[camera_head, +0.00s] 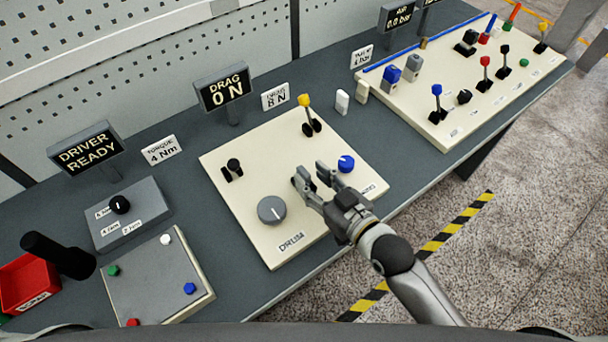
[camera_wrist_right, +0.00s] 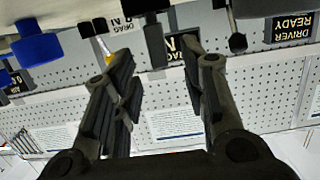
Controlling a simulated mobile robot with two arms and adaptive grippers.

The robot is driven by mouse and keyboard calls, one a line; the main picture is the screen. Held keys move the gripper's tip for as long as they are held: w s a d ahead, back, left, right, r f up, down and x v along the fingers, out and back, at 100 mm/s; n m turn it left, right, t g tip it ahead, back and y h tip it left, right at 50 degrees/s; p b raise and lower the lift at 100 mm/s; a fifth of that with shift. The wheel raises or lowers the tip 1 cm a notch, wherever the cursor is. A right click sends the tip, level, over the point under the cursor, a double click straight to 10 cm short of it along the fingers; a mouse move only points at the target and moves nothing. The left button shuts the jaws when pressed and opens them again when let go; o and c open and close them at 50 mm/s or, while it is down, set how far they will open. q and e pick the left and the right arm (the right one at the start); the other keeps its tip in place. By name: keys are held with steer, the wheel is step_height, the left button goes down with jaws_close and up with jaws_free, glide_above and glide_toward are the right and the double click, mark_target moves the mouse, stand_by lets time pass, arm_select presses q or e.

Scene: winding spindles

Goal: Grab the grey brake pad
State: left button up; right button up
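A small grey block (camera_head: 412,67), which may be the grey brake pad, sits beside a similar blue block (camera_head: 391,75) at the left end of the far cream panel. My right gripper (camera_head: 311,177) is over the cream drum panel, between the grey knob and the blue knob, well short of the grey block. Its fingers are apart with nothing held between them. In the right wrist view, the open fingers (camera_wrist_right: 143,40) point toward the upside-down signs and pegboard; the grey block cannot be made out there. My left gripper is out of view.
The drum panel (camera_head: 232,205) carries a yellow-tipped lever (camera_head: 305,102), a grey knob (camera_head: 271,209) and a blue knob (camera_head: 346,163). A white block (camera_head: 342,101) and a beige block (camera_head: 362,91) stand between the panels. Several levers rise from the far panel (camera_head: 440,128).

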steer(key=shift+x, duration=1.35)
steer(key=shift+s, duration=0.1)
jaws_close()
steer(key=shift+r, duration=0.1)
